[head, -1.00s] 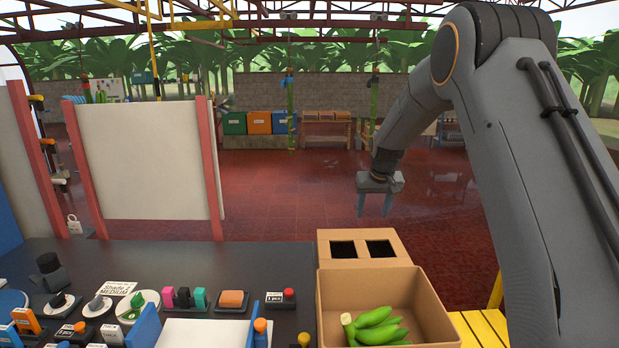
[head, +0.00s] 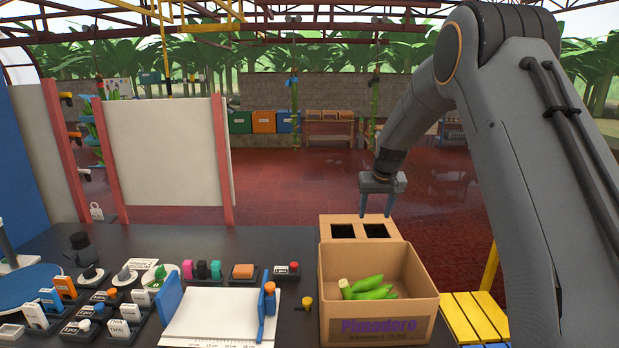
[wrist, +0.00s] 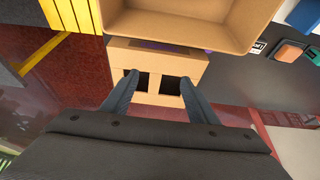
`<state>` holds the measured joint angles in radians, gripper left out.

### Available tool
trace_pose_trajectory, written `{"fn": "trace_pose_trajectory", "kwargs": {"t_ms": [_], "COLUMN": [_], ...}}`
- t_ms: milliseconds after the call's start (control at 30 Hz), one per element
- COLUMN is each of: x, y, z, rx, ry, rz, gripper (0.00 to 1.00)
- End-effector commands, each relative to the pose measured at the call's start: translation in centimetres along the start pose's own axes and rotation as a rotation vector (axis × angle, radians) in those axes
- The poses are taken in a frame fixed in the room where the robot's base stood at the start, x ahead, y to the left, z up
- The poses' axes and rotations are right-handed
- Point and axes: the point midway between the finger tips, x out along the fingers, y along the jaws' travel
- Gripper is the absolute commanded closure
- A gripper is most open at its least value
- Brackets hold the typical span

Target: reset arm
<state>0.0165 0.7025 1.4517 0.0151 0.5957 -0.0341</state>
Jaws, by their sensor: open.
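My gripper (head: 376,204) hangs at the end of my arm, pointing down above and behind the small two-hole cardboard box. Its fingers are apart with nothing between them. In the wrist view my gripper (wrist: 158,92) shows two spread, empty fingers over the two dark holes of that box.
A cardboard box (head: 377,325) labelled Pimodoro holds green bananas (head: 365,288). The two-hole box (head: 343,218) stands behind it. Left on the dark table are a white board (head: 215,315) and several small holders. A yellow slatted surface (head: 475,318) lies right.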

Motion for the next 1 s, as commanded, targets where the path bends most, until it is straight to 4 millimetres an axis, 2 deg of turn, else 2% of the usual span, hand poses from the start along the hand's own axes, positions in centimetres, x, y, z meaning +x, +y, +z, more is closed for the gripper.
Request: {"fn": "trace_pose_trajectory", "kwargs": {"t_ms": [367, 567, 667, 767, 900, 1000], "x": [-2.7, -4.8, -6.2, -8.0, -10.3, -11.5], "y": [0.5, 0.1, -0.2, -0.5, -0.8, -0.9], "z": [4.5, 8.7, 11.9, 16.4, 23.3, 27.2], "rx": [0.011, 0.009, 0.008, 0.007, 0.007, 0.006], "ry": [-0.023, -0.043, -0.058, -0.077, -0.104, -0.119], "rz": [0.004, 0.003, 0.003, 0.002, 0.002, 0.002], "gripper": [0.46, 0.46, 0.46, 0.46, 0.46, 0.46]}}
